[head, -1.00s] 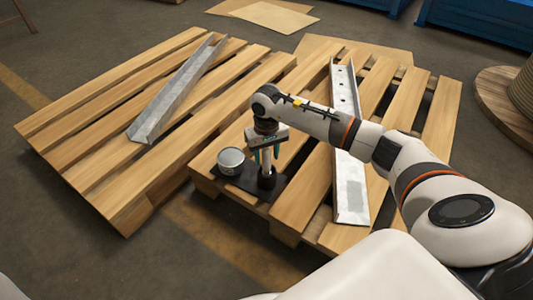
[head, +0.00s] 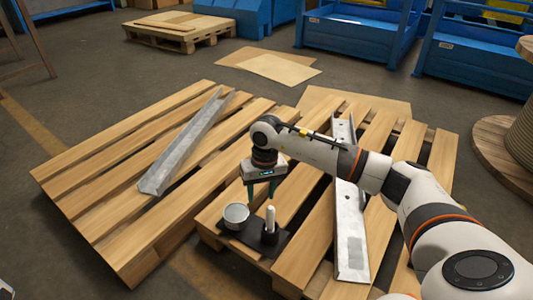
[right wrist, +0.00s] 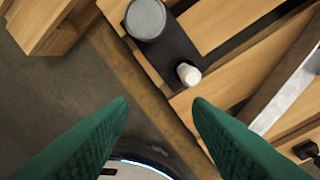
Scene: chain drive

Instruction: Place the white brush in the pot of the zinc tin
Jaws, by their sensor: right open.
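The white brush (head: 270,219) stands upright in a dark holder at the right end of a black plate (head: 256,236). The zinc tin (head: 236,212), round and grey, stands on the plate's left part. In the right wrist view the brush shows as a white end (right wrist: 188,74), with the tin (right wrist: 145,20) up and left of it. My right gripper (head: 261,198) is open and empty, its green fingers pointing down above and behind the brush. In the right wrist view its fingertips (right wrist: 160,102) are apart with nothing between them. My left gripper is not in view.
The plate lies on the near left corner of the right wooden pallet (head: 289,222). A metal channel (head: 350,225) lies on that pallet under my right arm. Another channel (head: 185,145) lies on the left pallet (head: 105,225). Blue bins (head: 355,40) stand at the back.

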